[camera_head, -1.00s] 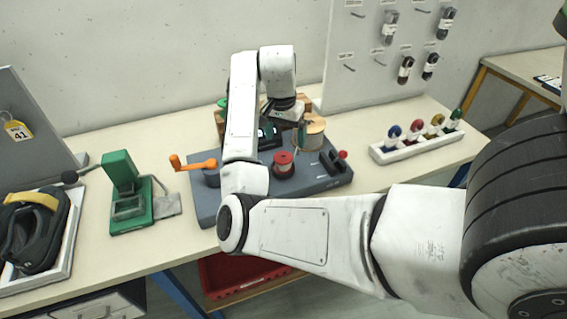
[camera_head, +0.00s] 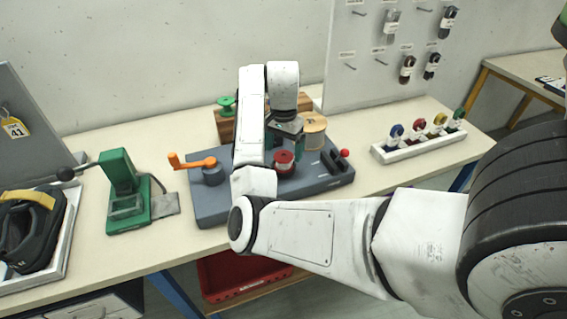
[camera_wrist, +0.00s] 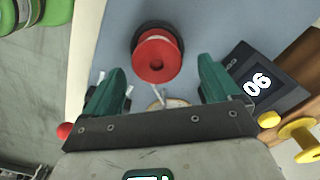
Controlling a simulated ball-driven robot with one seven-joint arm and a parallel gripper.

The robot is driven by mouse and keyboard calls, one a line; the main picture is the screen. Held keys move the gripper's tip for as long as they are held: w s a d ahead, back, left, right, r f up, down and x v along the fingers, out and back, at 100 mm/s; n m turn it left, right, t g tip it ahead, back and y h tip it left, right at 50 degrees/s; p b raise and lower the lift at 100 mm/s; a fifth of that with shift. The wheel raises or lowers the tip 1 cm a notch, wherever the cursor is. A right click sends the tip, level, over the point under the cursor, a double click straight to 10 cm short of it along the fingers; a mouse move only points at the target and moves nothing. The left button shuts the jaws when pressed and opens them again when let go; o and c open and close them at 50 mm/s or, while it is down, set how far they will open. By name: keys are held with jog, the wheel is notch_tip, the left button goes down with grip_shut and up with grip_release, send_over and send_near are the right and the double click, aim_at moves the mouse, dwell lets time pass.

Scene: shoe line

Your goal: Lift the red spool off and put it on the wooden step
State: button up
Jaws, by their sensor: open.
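The red spool (camera_head: 284,161) sits upright on a dark base on the grey-blue board (camera_head: 215,206). In the wrist view the red spool (camera_wrist: 156,60) shows from above, ahead of the fingertips and roughly midway between them. My gripper (camera_wrist: 160,80) is open and empty, its green fingers apart. In the head view my gripper (camera_head: 291,138) hangs just above and behind the spool, partly hidden by my arm. The wooden step (camera_head: 227,128) stands at the board's back, with a green spool (camera_head: 226,103) on top. My arm hides part of the step.
A tan spool (camera_head: 314,126) stands close behind the red one. An orange crank (camera_head: 194,162) is left on the board and a red-knobbed lever (camera_head: 344,153) right. A dark display (camera_wrist: 257,82) and a yellow spool (camera_wrist: 300,138) lie right in the wrist view.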

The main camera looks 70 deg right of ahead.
aim_at(284, 154)
notch_tip(284, 154, down, 4)
jog(key=shift+s+r, duration=0.1)
jog(key=shift+r, duration=0.15)
jog(key=shift+c, duration=0.4)
jog(key=c, duration=1.1)
jog(key=shift+r, duration=0.1)
jog(key=shift+c, duration=0.2)
